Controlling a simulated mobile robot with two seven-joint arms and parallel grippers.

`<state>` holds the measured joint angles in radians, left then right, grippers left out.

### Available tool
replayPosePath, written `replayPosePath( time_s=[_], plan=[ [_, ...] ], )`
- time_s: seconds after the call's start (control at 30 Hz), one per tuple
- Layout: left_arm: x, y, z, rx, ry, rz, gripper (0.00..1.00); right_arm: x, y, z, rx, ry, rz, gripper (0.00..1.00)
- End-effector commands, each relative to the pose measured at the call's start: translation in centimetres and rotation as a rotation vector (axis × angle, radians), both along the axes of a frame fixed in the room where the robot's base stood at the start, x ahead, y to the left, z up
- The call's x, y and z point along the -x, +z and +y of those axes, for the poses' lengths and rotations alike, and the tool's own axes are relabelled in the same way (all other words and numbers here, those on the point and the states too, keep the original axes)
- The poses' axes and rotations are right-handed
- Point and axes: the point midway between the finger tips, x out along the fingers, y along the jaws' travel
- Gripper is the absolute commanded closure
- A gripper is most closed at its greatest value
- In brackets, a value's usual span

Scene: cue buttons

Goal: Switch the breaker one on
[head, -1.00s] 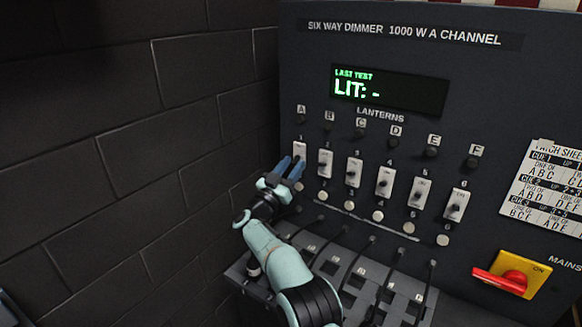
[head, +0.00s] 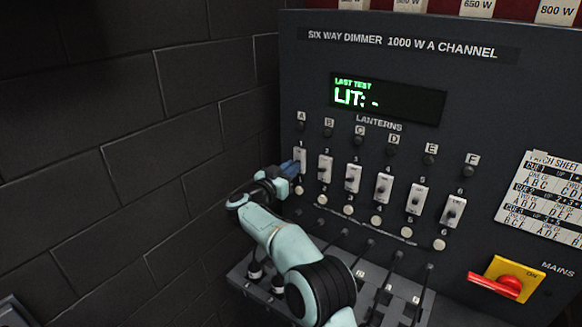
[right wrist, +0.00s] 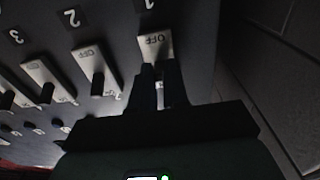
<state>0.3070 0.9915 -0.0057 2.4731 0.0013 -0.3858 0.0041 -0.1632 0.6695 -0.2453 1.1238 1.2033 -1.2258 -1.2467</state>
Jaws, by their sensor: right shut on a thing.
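Breaker one (head: 300,153) is the leftmost white switch plate under the number 1 on the dark dimmer panel. In the right wrist view its plate (right wrist: 155,44) shows upside down with the word OFF on it. My right gripper (head: 297,167) is at the lower part of this plate. In the right wrist view its dark fingers (right wrist: 161,78) are close together at the switch's lever, shut on it. The fingers hide most of the lever, so I cannot tell its exact position. My left gripper is not in view.
Breaker two (head: 325,168) and several more switches run down to the right. A display (head: 388,99) reads "LIT: -". A red handle on a yellow mains plate (head: 512,279) is at lower right. A dark block wall (head: 130,150) stands close on the left.

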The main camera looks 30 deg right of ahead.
Motion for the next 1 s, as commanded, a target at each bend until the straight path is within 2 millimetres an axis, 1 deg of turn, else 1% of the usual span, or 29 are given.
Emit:
replayPosePath(
  time_s=[0.03, 0.23, 0.4, 0.7, 1.0],
  plan=[
    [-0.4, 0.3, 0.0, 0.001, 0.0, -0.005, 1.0, -0.1, 0.5, 0.0, -0.045, 0.003, 0.011, 1.0],
    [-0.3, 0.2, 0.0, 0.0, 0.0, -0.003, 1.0, -0.1, 1.1, -0.1, -0.22, 0.005, 0.082, 1.0],
    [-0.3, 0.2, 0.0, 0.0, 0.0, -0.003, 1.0, -0.1, 1.4, -0.1, -0.32, 0.004, 0.129, 1.0],
    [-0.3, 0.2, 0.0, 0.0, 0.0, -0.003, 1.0, -0.2, 1.8, -0.2, -0.421, 0.004, 0.171, 1.0],
    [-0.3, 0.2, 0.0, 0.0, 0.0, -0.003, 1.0, -0.2, 2.0, -0.3, -0.466, 0.002, 0.194, 1.0]
  ],
)
